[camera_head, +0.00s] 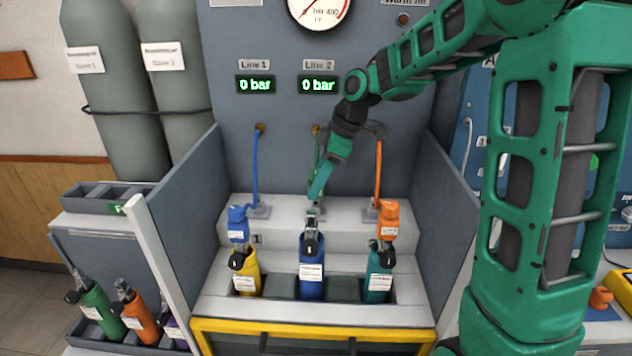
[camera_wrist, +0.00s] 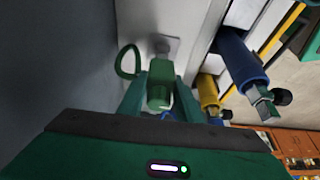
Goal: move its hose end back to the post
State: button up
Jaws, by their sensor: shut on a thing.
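My gripper (camera_head: 316,192) is low over the middle of the white ledge and shut on a green hose end (camera_wrist: 158,92). The wrist view shows the green block between my two fingers (camera_wrist: 160,90). Its green hose (camera_wrist: 127,62) loops to the left; a strip of it also shows below the Line 2 outlet in the head view (camera_head: 320,145). A small grey post base (camera_head: 314,211) is just below my fingertips. The wrist view shows a grey plate (camera_wrist: 165,44) just beyond the hose end. I cannot tell whether the hose end touches the post.
A blue cylinder (camera_head: 312,281) stands in front of my gripper, with yellow (camera_head: 246,280) and teal (camera_head: 379,286) ones either side. Blue (camera_head: 238,214) and orange (camera_head: 389,212) blocks flank the ledge, with blue (camera_head: 256,165) and orange (camera_head: 378,170) hoses. Side panels (camera_head: 182,215) enclose the bench.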

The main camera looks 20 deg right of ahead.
jog(key=shift+f, duration=1.2)
dwell(0.6)
jog(key=o, duration=1.3)
jog(key=shift+o, duration=0.2)
jog(key=v, duration=1)
jog(key=shift+d+r, duration=0.2)
jog(key=shift+r, duration=0.05)
